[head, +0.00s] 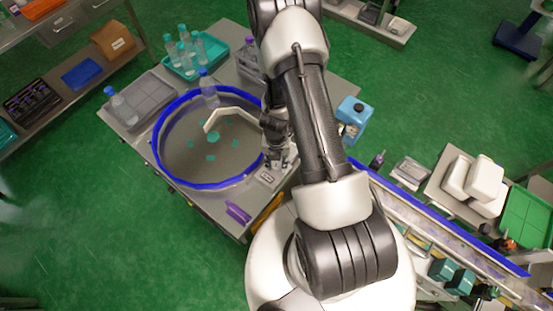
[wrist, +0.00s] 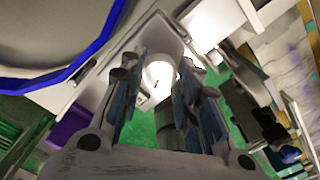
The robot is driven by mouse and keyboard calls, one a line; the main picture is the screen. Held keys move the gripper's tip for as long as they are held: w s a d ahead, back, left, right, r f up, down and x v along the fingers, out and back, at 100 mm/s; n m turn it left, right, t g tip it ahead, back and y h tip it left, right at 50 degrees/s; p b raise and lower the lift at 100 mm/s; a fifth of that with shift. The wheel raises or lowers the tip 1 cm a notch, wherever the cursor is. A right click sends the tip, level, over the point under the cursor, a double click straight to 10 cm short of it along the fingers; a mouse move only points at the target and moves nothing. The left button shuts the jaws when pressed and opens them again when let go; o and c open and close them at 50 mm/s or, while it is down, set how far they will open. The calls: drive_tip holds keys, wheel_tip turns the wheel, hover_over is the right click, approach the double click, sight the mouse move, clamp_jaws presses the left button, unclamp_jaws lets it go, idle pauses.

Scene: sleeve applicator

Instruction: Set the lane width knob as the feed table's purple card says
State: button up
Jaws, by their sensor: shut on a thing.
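My gripper (head: 277,160) is low over a small grey panel (head: 268,179) at the right side of the round feed table (head: 155,130). In the wrist view its two fingers (wrist: 160,82) stand on either side of a pale round knob (wrist: 160,72) with a small dark mark, and are closed on it. The fingers partly hide the knob, so its setting cannot be read. The purple card (head: 238,212) is at the table's front edge; it also shows in the wrist view (wrist: 68,128). Its writing is too small to read.
The turntable has a blue rim (head: 205,187) and a pale curved guide (head: 222,116). Bottles stand in a teal tray (head: 195,62) behind it. A blue container (head: 353,110) stands to the right. A blue-edged conveyor (head: 440,220) runs off right. Green floor lies clear at left.

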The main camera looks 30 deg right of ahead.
drive_tip(key=shift+w+d+m, duration=0.1)
drive_tip(key=shift+m, duration=1.9)
drive_tip(key=o, duration=1.1)
